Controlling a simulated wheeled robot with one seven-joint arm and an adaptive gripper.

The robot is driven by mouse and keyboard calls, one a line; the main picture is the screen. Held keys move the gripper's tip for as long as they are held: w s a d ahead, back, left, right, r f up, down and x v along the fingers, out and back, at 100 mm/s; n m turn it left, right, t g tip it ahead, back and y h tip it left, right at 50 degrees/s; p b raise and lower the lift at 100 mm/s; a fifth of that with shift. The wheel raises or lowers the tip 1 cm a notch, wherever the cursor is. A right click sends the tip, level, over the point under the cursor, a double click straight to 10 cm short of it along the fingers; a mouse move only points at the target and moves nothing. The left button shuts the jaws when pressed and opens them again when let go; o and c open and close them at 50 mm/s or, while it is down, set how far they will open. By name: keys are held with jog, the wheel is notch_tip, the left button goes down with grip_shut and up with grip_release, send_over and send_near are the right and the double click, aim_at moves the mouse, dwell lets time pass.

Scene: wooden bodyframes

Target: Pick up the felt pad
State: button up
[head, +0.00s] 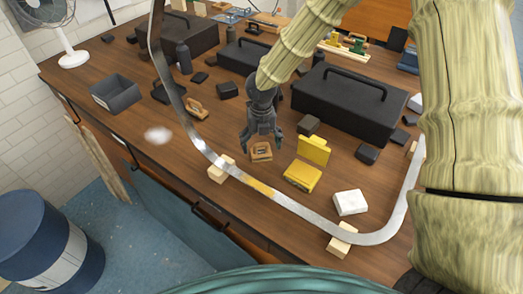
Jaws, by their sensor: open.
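A soft-edged white oval (158,135), which looks like the felt pad, lies on the table near its front left edge; its blurred outline makes it hard to be sure. My gripper (262,141) is open and points down, well to the right of the white oval. It is just above or beside a small tan wooden piece (261,153) with a dark middle; I cannot tell whether they touch. Nothing is visibly held between the fingers.
A curved metal strip (300,213) on wooden blocks crosses the front of the table (120,150). An open yellow case (303,177) and a white block (350,202) stand to the right. Dark toolboxes (345,105) fill the back. A grey bin (116,93) is at left.

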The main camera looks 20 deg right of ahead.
jog(key=shift+f+p, duration=0.3)
jog(key=shift+f, duration=1.05)
jog(key=c, duration=1.2)
jog(key=shift+r+b, duration=1.45)
jog(key=shift+r, duration=3.6)
jog(key=o, duration=0.5)
jog(key=c, duration=0.3)
